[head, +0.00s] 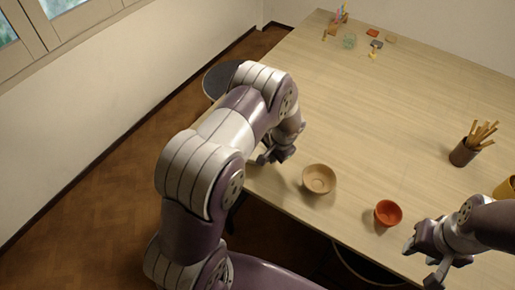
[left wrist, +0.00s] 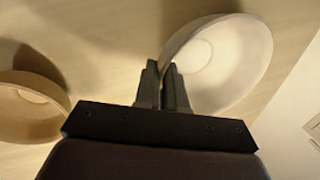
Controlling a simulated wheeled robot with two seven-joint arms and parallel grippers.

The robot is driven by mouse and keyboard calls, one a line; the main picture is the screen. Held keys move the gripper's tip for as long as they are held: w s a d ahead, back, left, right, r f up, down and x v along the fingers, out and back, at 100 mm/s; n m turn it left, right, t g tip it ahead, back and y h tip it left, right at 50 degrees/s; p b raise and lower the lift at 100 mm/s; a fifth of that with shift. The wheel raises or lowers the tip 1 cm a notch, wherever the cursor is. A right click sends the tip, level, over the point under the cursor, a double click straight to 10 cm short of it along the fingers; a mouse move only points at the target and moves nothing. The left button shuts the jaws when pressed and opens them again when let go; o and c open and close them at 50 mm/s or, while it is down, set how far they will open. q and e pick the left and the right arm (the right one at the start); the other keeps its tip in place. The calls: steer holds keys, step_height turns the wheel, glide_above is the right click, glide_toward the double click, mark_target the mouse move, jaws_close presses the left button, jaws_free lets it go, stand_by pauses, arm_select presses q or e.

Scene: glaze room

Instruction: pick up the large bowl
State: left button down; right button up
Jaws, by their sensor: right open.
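A large pale bowl (left wrist: 228,62) shows at the right of the left wrist view. My left gripper (head: 272,156) is at the table's left edge. In the left wrist view its two fingers (left wrist: 165,75) are close together at the pale bowl's rim, one on each side of the wall. A smaller tan bowl (head: 319,179) stands just right of this gripper, and it shows at the left of the wrist view (left wrist: 28,115). My right gripper (head: 422,262) is open and empty near the front edge.
A red bowl (head: 388,213) stands between the tan bowl and my right gripper. A brown cup of sticks (head: 465,151) and a yellow container (head: 506,188) stand at the right. Small items (head: 374,43) lie at the far end. The table's middle is clear. A dark round stool (head: 216,80) is beyond the left edge.

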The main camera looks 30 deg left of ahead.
arm_select(q)
steer(key=shift+d+r, duration=0.1)
steer(key=shift+d, duration=0.1)
steer(key=shift+w+r, duration=0.1)
